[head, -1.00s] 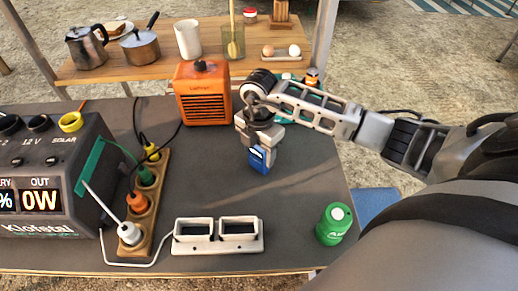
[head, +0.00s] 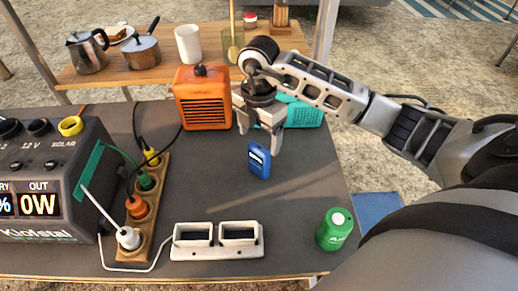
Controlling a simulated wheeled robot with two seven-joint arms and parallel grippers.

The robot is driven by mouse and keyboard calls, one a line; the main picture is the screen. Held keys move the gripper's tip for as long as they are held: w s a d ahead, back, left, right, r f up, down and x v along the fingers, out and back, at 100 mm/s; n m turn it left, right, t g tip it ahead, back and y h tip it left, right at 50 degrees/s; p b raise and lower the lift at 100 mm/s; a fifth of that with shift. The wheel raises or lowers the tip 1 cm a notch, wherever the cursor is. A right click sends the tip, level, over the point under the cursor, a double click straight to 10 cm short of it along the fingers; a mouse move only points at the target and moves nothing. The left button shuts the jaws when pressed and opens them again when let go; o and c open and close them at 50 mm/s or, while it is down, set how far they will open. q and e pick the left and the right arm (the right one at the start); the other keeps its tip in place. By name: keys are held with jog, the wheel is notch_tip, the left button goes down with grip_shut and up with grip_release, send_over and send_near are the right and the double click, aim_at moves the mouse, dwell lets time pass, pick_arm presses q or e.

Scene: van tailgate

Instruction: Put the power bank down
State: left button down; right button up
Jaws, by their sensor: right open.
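The blue power bank (head: 259,160) stands upright on the dark table (head: 215,190), in front of the orange heater's right side. My right gripper (head: 259,140) is above and just behind the power bank in the picture. Its fingers are spread apart, and it is open and empty. The power bank appears free of the fingers. My left gripper is not in view.
An orange heater (head: 203,98) and a teal basket (head: 303,113) stand behind. A white two-slot holder (head: 217,240) lies in front, a green can (head: 334,229) at right. A wooden power strip (head: 146,210) and power station (head: 45,180) are at left.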

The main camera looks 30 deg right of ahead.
jog(key=shift+r, duration=2.35)
